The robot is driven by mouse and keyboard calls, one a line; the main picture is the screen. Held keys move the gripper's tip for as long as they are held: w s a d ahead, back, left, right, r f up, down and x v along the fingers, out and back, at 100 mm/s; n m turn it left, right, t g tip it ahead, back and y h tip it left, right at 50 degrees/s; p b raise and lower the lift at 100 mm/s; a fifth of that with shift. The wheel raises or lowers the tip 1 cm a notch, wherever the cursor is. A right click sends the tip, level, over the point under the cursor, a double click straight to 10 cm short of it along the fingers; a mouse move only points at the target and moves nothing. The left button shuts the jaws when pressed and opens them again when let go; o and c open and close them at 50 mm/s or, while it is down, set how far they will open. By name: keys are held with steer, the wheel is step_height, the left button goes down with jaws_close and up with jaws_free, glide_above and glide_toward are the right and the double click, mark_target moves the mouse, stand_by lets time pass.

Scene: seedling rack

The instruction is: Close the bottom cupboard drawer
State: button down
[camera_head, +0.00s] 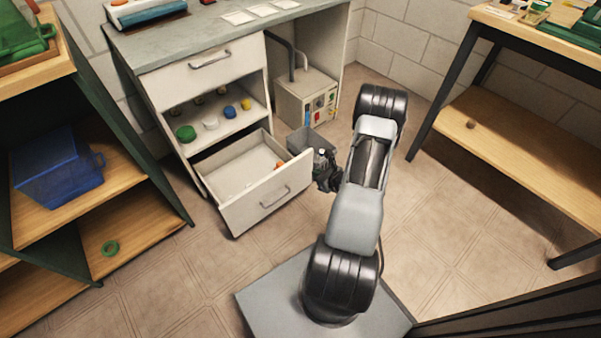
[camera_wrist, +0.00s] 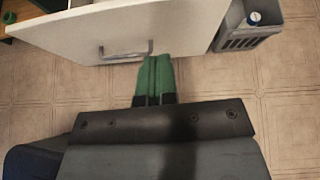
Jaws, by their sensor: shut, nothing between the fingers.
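The bottom cupboard drawer (camera_head: 267,203) is pulled well out of the white cupboard, and its inside shows. It has a grey bar handle (camera_head: 274,197) on its front. In the wrist view the drawer front (camera_wrist: 130,28) and handle (camera_wrist: 125,56) lie ahead of my gripper. My gripper (camera_wrist: 157,60) has its green fingers together and empty, with the tips just right of the handle and close to the front's lower edge. I cannot tell whether they touch it. In the head view my gripper (camera_head: 322,178) is dark and partly hidden by my arm, right of the drawer front.
A grey bin (camera_head: 302,141) stands just right of the drawer; it also shows in the wrist view (camera_wrist: 250,38). A small orange thing lies in the drawer. The upper drawer (camera_head: 205,72) is shut. Shelves stand left, a wooden bench right. Floor before the drawer is clear.

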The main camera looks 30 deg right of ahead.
step_height(320, 180, down, 2)
steer(key=b, duration=0.4)
glide_toward(294, 163)
step_height(294, 163, down, 4)
steer(key=w, duration=0.4)
steer(key=shift+w+a+m+h, duration=0.25)
steer(key=shift+a+m+h, duration=0.05)
steer(key=shift+a+h, duration=0.1)
steer(key=shift+w+b, duration=0.45)
steer(key=shift+w, duration=0.35)
steer(key=shift+a, duration=0.1)
